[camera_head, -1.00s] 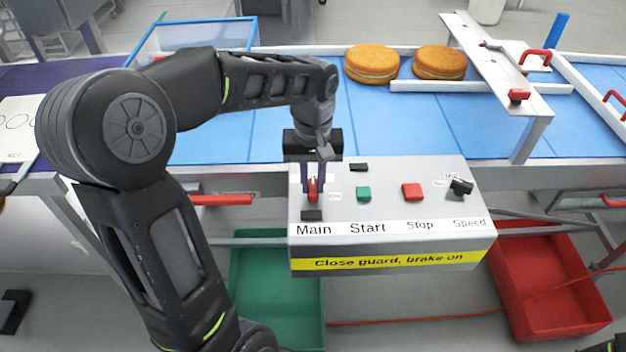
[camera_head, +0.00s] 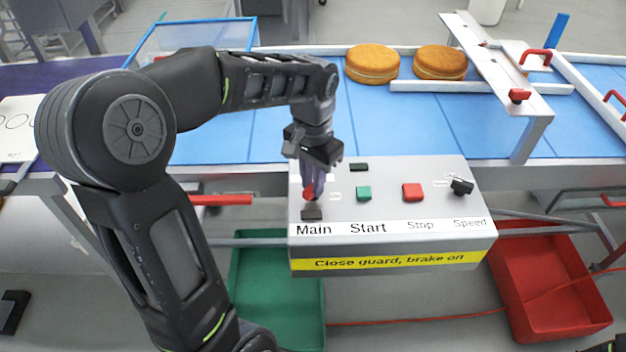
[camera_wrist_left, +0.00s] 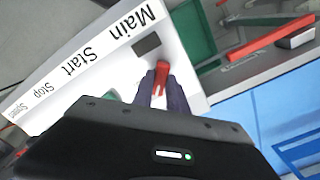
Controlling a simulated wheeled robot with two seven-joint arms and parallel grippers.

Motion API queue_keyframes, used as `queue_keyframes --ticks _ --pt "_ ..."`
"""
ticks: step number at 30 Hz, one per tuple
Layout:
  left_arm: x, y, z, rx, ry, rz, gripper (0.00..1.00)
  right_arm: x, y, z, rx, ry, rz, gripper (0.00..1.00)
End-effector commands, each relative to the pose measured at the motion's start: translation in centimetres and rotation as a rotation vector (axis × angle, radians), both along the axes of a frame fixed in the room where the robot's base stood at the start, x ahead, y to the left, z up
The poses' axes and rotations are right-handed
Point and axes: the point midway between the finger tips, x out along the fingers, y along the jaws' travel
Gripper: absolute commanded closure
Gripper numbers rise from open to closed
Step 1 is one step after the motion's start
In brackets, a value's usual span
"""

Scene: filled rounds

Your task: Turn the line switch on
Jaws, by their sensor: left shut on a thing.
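The line switch, a red lever (camera_head: 308,194) above the label "Main", sits at the left of the grey control box (camera_head: 390,250). My left gripper (camera_head: 312,188) is shut on the red lever from above. In the left wrist view the lever (camera_wrist_left: 151,76) shows between the two dark fingers (camera_wrist_left: 162,90). A dark patch (camera_head: 312,214) lies on the box just below the lever. The fingers partly hide the lever and its mount.
A green button (camera_head: 364,193), red button (camera_head: 412,192) and black speed knob (camera_head: 461,186) stand to the right. Behind runs a blue conveyor (camera_head: 300,120) with two filled cakes (camera_head: 372,64). Green (camera_head: 250,290) and red bins (camera_head: 550,290) stand below.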

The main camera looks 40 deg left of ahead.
Motion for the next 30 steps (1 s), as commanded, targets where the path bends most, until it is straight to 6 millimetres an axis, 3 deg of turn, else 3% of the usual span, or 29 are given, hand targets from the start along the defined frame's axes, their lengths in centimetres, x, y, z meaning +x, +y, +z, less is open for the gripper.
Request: queue_keyframes --ticks 18,30 --pt "0.05 0.04 0.09 0.001 -0.001 -0.575 1.0 -0.03 -0.02 0.17 -0.001 0.001 0.0 0.64" --pt "0.07 0.04 0.08 0.001 -0.002 -0.81 1.0 -0.04 -0.02 0.27 -0.001 0.001 -0.001 0.64"
